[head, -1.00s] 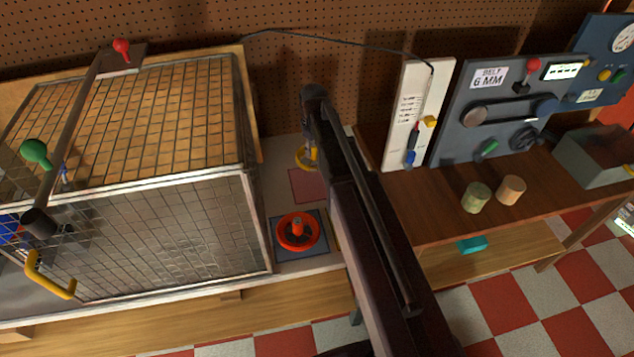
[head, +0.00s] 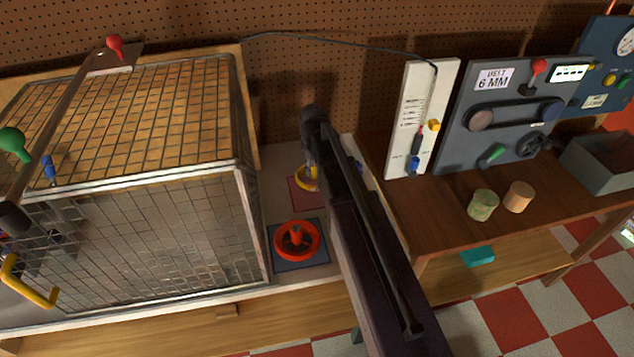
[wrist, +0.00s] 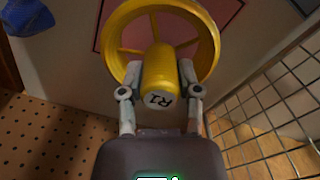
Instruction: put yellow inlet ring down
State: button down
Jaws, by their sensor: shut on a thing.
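The yellow inlet ring (head: 305,183) shows partly behind my arm in the head view, over the back part of the pink square (head: 302,205) on the bench. In the wrist view, the yellow ring (wrist: 209,50) has spokes and a central hub marked R1. My gripper (wrist: 160,75) is shut on that hub, one finger on each side. Part of the pink square (wrist: 113,18) shows beyond the ring. I cannot tell whether the ring touches the bench. In the head view my gripper (head: 309,160) is mostly hidden by my arm.
An orange-red ring (head: 297,240) sits on a blue square in front of the pink one. A wire mesh cage (head: 150,230) stands close on the left. A pegboard wall (head: 290,80) is behind. A blue object (wrist: 28,17) lies at the wrist view's top left.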

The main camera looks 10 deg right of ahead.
aim_at(314, 177)
jog(key=shift+f, duration=0.25)
jog(key=shift+f+b, duration=1.85)
jog(key=shift+b, duration=0.1)
jog(key=shift+f, duration=0.15)
jog(key=shift+c, duration=1.5)
grip_release()
jog(key=shift+r, duration=0.2)
notch_tip(314, 177, up, 12)
jog(key=p, duration=1.2)
jog(key=s+d+m, duration=0.1)
jog(key=s+m, duration=0.5)
jog(key=s, duration=1.1)
